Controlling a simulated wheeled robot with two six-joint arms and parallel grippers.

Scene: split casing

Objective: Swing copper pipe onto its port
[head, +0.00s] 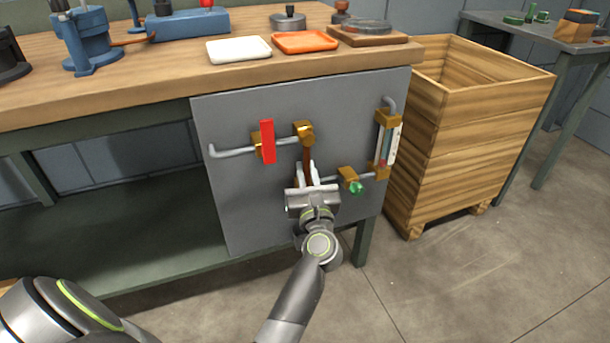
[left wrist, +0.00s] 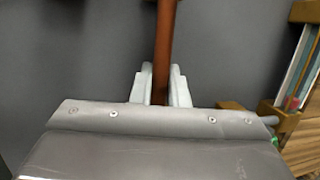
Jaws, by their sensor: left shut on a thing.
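The copper pipe (head: 307,158) hangs down from a brass fitting (head: 303,132) on the grey panel (head: 236,204). My left gripper (head: 307,174) is shut on the pipe below that fitting. In the left wrist view the pipe (left wrist: 165,40) runs upright between the two pale fingers (left wrist: 160,88). Its lower end is hidden by the gripper. A brass block (head: 348,174) with a green knob (head: 356,188) sits on a grey pipe to the right of the gripper. Whether the copper pipe lines up with a port cannot be seen. My right gripper is not in view.
A red handle (head: 267,141) stands upright left of the brass fitting. A sight glass (head: 388,142) is at the panel's right edge. A workbench top (head: 150,88) overhangs the panel, with trays on it. A wooden crate (head: 478,130) stands to the right.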

